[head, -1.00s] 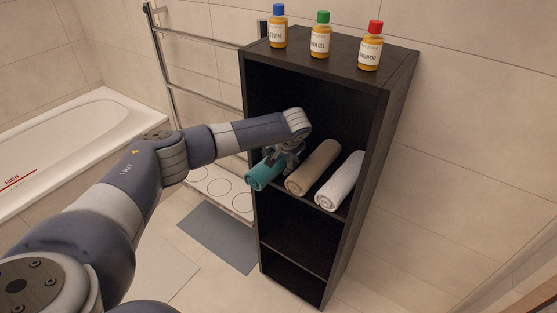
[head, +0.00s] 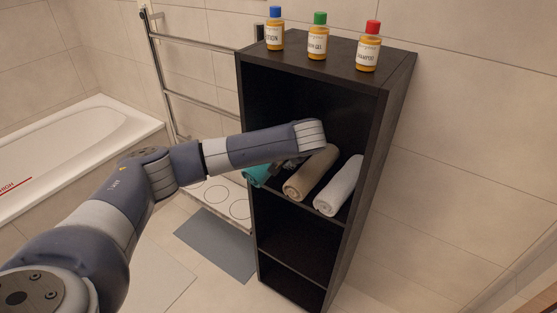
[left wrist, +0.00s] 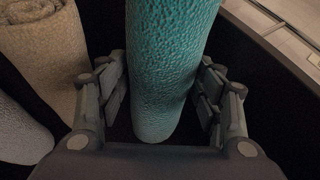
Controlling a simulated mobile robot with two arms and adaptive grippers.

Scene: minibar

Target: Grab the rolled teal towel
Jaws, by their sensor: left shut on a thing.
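The rolled teal towel (head: 256,177) lies at the left of the upper shelf compartment, partly hidden behind my left arm in the head view. My left gripper (head: 284,168) is at the towel, mostly hidden behind its wrist. In the left wrist view the teal towel (left wrist: 168,70) runs between the two fingers, one on each side, and the gripper is shut on it. My right gripper is in neither view.
A beige rolled towel (head: 311,174) lies close beside the teal one, with a white rolled towel (head: 340,187) to its right. The black shelf unit (head: 398,110) has side walls around them. Three bottles, including the green-capped one (head: 318,40), stand on top. A metal rack (head: 205,103) stands at left.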

